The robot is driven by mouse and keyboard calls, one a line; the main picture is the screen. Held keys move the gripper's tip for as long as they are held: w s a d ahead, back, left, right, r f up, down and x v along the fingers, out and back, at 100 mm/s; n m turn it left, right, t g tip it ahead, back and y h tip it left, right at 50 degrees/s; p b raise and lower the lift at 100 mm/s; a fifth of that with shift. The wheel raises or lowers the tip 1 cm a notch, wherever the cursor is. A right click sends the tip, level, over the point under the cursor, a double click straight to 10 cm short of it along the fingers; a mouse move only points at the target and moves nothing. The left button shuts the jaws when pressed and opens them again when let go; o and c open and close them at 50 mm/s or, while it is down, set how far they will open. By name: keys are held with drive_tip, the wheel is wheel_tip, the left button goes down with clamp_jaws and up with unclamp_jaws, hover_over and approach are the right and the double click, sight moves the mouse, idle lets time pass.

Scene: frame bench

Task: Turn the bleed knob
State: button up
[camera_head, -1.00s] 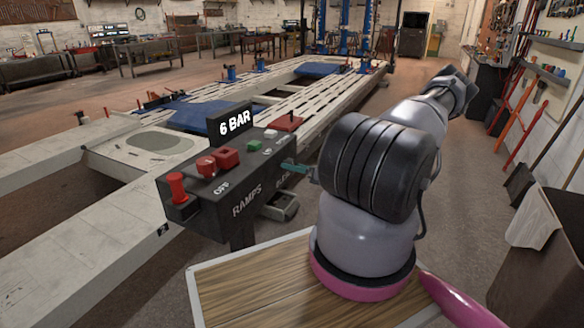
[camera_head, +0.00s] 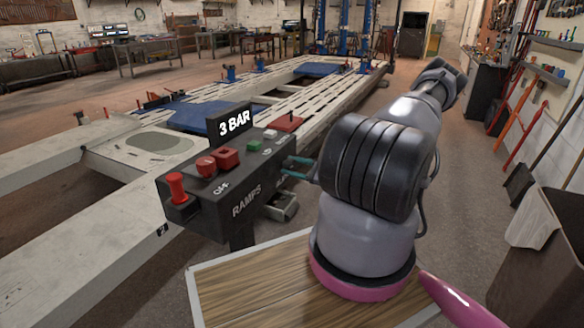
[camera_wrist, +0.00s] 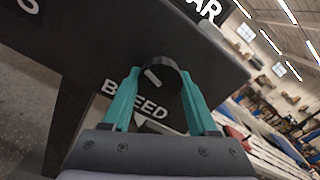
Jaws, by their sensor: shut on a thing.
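The bleed knob (camera_wrist: 159,75) is a round black ridged knob with a pale pointer line, above the word BLEED on the side of the dark control box, in the wrist view. My gripper (camera_wrist: 158,80) has its two teal fingers on either side of the knob, shut on it. In the head view my gripper (camera_head: 290,165) reaches the box's right end, and my arm hides the knob there. The control box (camera_head: 225,205) carries the word RAMPS and a display (camera_head: 234,121) reading 3 BAR.
On top of the box are a red knob (camera_head: 177,186), a red mushroom button (camera_head: 206,167), a red block (camera_head: 228,158) and a green button (camera_head: 254,145). A long pale frame bench (camera_head: 60,245) stands behind. A wooden board (camera_head: 250,285) lies below my arm.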

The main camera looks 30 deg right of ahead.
drive_tip(key=shift+n, duration=0.9)
drive_tip(key=o, duration=1.4)
drive_tip(key=shift+c, duration=0.2)
drive_tip(key=v, duration=1.1)
drive_tip(key=shift+w, duration=0.1)
